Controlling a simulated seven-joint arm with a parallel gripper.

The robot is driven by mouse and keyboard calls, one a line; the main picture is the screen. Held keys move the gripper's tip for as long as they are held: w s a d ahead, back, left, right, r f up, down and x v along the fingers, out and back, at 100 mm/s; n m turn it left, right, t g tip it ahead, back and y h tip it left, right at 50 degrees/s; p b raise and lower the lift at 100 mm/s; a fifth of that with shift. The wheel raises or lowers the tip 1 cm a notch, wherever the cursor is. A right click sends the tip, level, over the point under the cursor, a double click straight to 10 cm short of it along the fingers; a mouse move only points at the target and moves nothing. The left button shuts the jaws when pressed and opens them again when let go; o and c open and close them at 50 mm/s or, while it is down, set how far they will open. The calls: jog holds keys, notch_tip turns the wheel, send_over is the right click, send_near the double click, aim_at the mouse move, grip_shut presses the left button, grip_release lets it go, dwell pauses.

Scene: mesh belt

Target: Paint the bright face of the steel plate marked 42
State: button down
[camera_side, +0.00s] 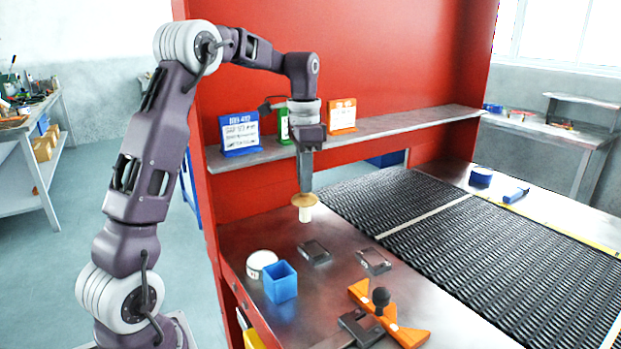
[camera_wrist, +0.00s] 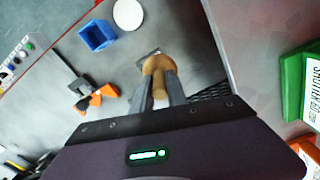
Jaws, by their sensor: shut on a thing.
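My gripper (camera_side: 305,188) points straight down and is shut on a tan, round-topped tool (camera_side: 304,200) with a pale stub below it, held above the metal table. The wrist view shows the tan tool (camera_wrist: 158,68) between my two fingers (camera_wrist: 160,95). One small steel plate (camera_side: 314,251) lies on the table below and just right of the tool; a second plate (camera_side: 373,261) lies further right. No number is readable on either plate. In the wrist view a plate edge (camera_wrist: 149,53) shows partly behind the tool.
A white round pot (camera_side: 261,262) and a blue cup (camera_side: 281,284) stand left of the plates. An orange fixture (camera_side: 410,335) with a black knob is in front. The dark mesh belt (camera_side: 480,250) runs at right. A shelf (camera_side: 390,125) with signs is behind my gripper.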

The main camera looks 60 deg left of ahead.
aim_at(309, 197)
jog(key=shift+f, duration=3.15)
jog(key=shift+d+f, duration=0.4)
jog(key=shift+d, duration=2.85)
jog(key=shift+a, duration=3.2)
jog(key=shift+w, duration=0.3)
jog(key=shift+w+d, duration=0.35)
jog(key=shift+w, duration=0.05)
jog(key=shift+d, duration=2.7)
jog(key=shift+a, duration=3.2)
jog(key=shift+d+r, duration=0.1)
jog(key=shift+r, duration=4)
